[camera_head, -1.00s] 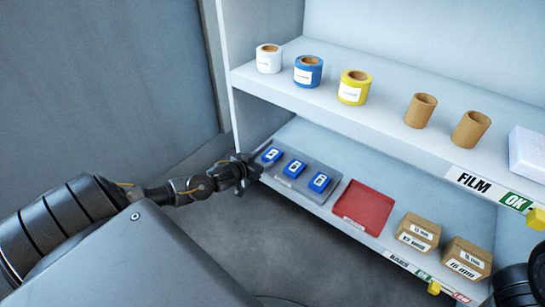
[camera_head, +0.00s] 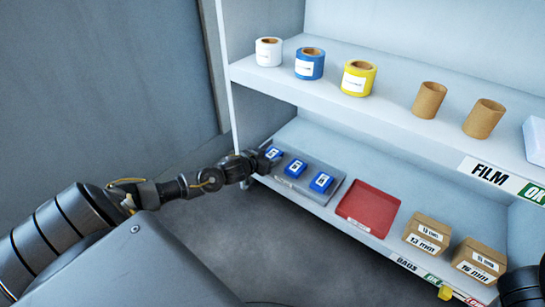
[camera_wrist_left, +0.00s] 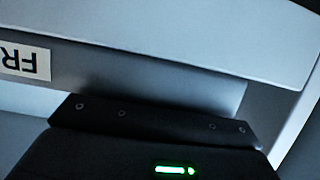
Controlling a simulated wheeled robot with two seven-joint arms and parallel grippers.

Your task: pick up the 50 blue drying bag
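Three blue drying bags lie in a row on a grey tray (camera_head: 318,206) on the lower shelf: a left one (camera_head: 273,153), a middle one (camera_head: 296,167) and a right one (camera_head: 321,182). Each has a white mark too small to read surely, so I cannot tell which is the 50. My left gripper (camera_head: 260,161) is at the tray's left end, right beside the left bag. Its fingers are small and dark, and I cannot tell whether they are open or touching the bag. The left wrist view shows no fingertips and no bag.
The upper shelf (camera_head: 395,123) overhangs the lower one and carries white, blue and yellow rolls and two brown cores. A red tray (camera_head: 368,207) and two cardboard boxes (camera_head: 427,233) stand right of the bags. A shelf edge with a partial label (camera_wrist_left: 25,63) fills the left wrist view.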

